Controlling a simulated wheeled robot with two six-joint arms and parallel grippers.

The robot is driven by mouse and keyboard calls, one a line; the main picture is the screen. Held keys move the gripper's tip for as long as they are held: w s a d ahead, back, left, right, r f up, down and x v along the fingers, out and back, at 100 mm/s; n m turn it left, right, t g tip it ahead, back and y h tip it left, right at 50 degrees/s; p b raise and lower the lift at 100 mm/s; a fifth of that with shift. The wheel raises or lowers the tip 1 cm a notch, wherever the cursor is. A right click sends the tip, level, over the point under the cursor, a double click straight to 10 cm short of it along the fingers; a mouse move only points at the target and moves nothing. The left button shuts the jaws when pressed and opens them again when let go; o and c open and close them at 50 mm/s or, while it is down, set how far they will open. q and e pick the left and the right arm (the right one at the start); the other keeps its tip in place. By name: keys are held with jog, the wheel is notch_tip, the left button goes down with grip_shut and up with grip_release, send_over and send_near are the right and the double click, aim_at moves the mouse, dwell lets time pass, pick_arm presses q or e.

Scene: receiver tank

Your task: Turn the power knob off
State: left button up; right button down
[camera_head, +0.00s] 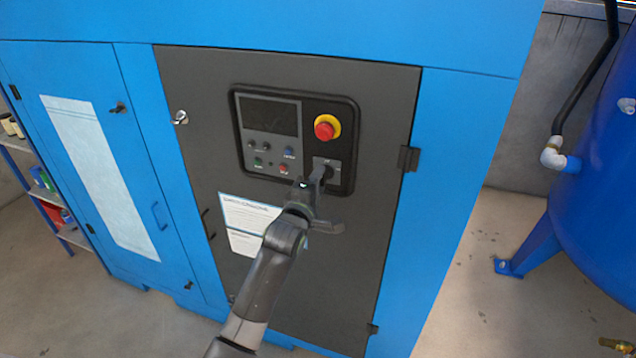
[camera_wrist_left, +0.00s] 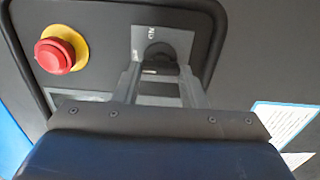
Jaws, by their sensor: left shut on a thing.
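The power knob (camera_wrist_left: 158,54) is a black rotary knob on a light grey plate (camera_wrist_left: 168,40) with "ON" lettering, at the lower right of the control panel. My left gripper (camera_wrist_left: 158,72) is at the panel, its two fingers on either side of the knob and shut on it. In the head view, my left gripper (camera_head: 319,172) covers most of the knob and part of its plate (camera_head: 333,166). The knob's exact angle is hard to tell. My right gripper is not in view.
A red emergency button (camera_head: 325,128) on a yellow ring sits just above the knob. The panel has a dark screen (camera_head: 268,116) and several small buttons. White labels (camera_head: 247,216) are below. A blue tank (camera_head: 600,200) stands at right, with bare floor between.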

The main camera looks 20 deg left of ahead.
pick_arm(q)
jog(key=o, duration=1)
jog(key=s+b, duration=0.4)
jog(key=s, duration=1.3)
jog(key=shift+s+a, duration=0.25)
jog(key=shift+a, duration=0.05)
